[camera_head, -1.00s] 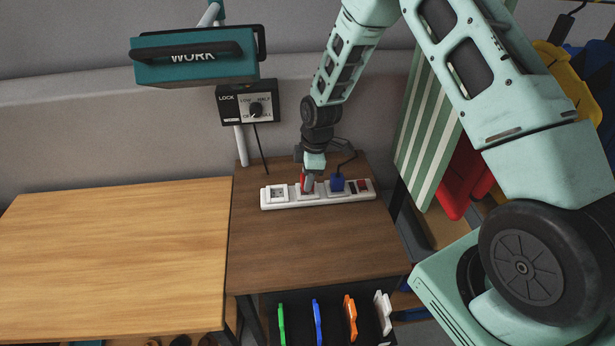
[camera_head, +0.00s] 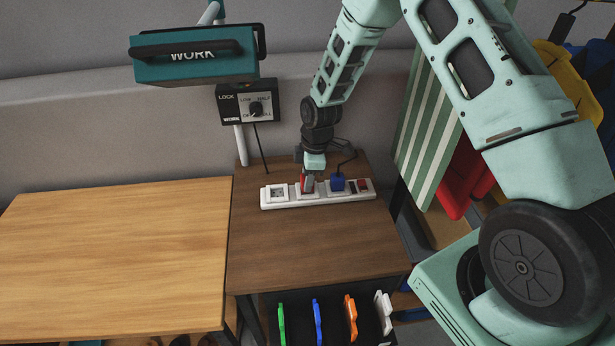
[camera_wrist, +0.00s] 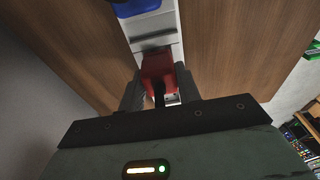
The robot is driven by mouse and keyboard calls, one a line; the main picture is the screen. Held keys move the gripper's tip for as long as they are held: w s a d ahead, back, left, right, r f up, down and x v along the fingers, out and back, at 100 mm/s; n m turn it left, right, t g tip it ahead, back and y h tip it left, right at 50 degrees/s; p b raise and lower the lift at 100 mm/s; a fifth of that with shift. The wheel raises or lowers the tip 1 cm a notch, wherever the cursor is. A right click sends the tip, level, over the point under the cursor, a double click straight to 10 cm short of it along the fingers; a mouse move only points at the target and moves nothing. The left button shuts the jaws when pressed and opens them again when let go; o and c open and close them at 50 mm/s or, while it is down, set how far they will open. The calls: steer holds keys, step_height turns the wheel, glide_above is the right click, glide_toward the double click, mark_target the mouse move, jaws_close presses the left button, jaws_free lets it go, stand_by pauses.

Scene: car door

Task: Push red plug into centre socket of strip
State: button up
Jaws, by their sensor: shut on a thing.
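The white power strip (camera_head: 290,204) lies on the dark brown table, running left to right. My gripper (camera_head: 308,182) points down at the strip's centre socket and is shut on the red plug (camera_wrist: 158,72). In the head view the red plug (camera_head: 305,185) shows between the fingers, at the centre socket. The fingers hide its underside, so I cannot tell how deep it sits. A blue plug (camera_head: 337,183) is in the socket to the right. The left socket (camera_head: 277,194) is empty. A red switch (camera_head: 364,186) is at the strip's right end.
A black control box with a knob (camera_head: 248,103) and a teal WORK lamp (camera_head: 195,57) stand behind left. A light wood table (camera_head: 110,260) adjoins on the left. The brown table's front (camera_head: 310,245) is clear. Coloured items hang below its edge.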

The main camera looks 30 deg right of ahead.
steer(key=shift+f, duration=0.4)
steer(key=o, duration=1.1)
steer(key=r+b, duration=0.1)
steer(key=r, duration=0.4)
steer(key=d+r+b, duration=0.1)
steer(key=r, duration=0.5)
steer(key=s+d+r+b, duration=0.1)
steer(key=r, duration=0.5)
steer(key=shift+d+r, duration=0.15)
steer(key=shift+d, duration=0.05)
steer(key=shift+a, duration=0.1)
